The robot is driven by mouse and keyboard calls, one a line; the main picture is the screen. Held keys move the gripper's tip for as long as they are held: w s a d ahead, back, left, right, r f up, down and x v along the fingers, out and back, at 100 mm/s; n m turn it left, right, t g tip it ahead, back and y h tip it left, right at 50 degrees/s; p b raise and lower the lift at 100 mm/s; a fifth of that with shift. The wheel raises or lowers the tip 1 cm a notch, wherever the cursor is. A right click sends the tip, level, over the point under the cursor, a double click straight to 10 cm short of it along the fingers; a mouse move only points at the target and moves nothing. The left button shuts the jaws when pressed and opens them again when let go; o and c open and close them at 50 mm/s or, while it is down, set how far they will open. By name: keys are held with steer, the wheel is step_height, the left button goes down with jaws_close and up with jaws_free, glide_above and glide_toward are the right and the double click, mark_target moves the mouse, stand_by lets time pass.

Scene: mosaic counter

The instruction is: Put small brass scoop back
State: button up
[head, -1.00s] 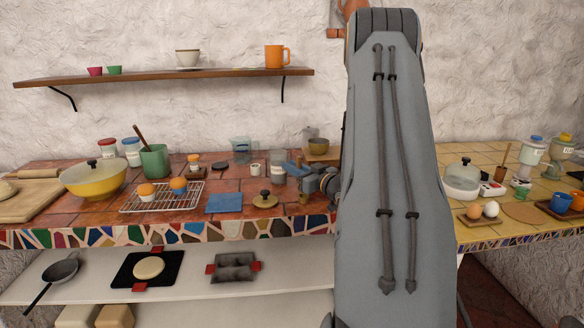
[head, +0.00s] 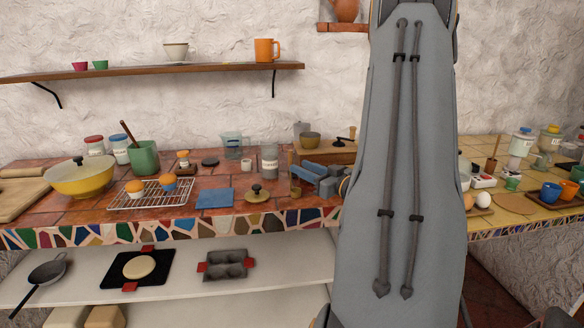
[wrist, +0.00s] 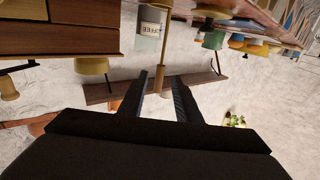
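The small brass scoop (head: 295,191) shows in the head view as a small brass cup near the counter's front, with a thin upright handle above it. In the wrist view, which is upside down, its handle (wrist: 165,50) runs between my fingers, with a visible gap to the left finger. My gripper (wrist: 159,76) is open. In the head view my gripper (head: 300,168) has its blue fingers pointing left, beside the scoop's handle. I cannot tell whether the right finger touches it. The cup end is cut off at the wrist view's top edge.
A glass coffee jar (head: 270,162) stands behind to the left. A wooden grinder (head: 335,152) with a brass bowl and crank stands behind my gripper. A brass lid (head: 257,194), a blue cloth (head: 215,198) and a cooling rack (head: 158,197) lie to the left.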

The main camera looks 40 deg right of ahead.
steer(key=shift+s, duration=1.25)
